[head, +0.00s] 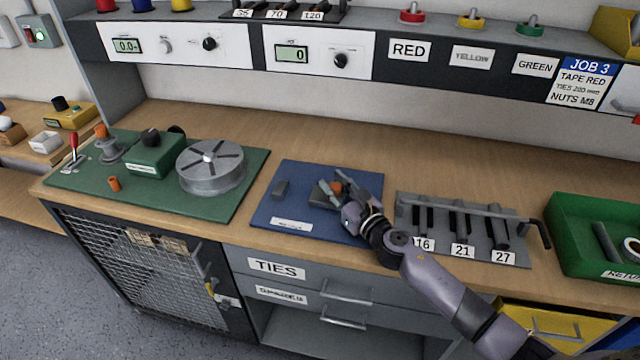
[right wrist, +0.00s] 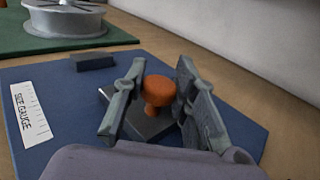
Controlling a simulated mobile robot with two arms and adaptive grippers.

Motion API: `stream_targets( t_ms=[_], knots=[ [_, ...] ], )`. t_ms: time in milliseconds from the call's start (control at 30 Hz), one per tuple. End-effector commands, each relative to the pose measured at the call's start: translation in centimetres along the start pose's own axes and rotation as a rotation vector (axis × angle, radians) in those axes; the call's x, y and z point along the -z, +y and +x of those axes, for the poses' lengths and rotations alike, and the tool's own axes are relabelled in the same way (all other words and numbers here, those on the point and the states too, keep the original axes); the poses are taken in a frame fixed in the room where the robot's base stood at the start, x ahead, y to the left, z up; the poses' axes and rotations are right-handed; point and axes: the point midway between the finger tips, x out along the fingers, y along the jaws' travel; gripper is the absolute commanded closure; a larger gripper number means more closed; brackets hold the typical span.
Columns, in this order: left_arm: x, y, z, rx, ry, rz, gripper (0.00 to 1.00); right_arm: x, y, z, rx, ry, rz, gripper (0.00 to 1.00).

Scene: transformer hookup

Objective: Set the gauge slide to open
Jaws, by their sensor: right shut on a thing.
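The size gauge is a blue board (head: 268,212) on the bench, with a dark fixed block (head: 282,188) at its left and a grey slide block (head: 319,197) to the right of it. The slide carries an orange knob (right wrist: 158,92). A clear gap of bare blue board lies between the two blocks. My right gripper (head: 335,184) is over the slide with its fingers on either side of the orange knob, shut on it. In the right wrist view the fixed block (right wrist: 94,62) stands apart, beyond the left finger. My left gripper is not in view.
A green board (head: 235,195) with a grey round drum (head: 211,168) lies left of the gauge. A grey rack (head: 480,232) labelled 16, 21 and 27 stands close to its right. A green bin (head: 575,215) is at the far right. The bench behind the gauge is clear.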

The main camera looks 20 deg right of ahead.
Motion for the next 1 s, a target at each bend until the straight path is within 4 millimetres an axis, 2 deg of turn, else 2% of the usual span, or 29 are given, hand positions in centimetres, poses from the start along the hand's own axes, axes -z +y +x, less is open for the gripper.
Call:
stream_targets(
  t_ms=[233,267,533,867,1000],
  knots=[
    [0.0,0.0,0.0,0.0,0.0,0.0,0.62,0.0,0.0,0.0,0.0,0.0,0.002,1.0],
    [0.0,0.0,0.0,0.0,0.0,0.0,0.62,0.0,0.0,0.0,0.0,0.0,0.002,0.73],
    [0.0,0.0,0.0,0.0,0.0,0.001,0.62,0.0,0.0,0.0,-0.001,0.0,0.001,0.55],
    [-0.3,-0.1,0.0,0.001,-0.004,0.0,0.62,0.0,0.0,-0.2,0.0,0.0,0.001,0.55],
    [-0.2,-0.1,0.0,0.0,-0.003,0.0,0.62,0.1,0.1,-1.6,-0.001,0.002,0.001,0.55]
  ],
)
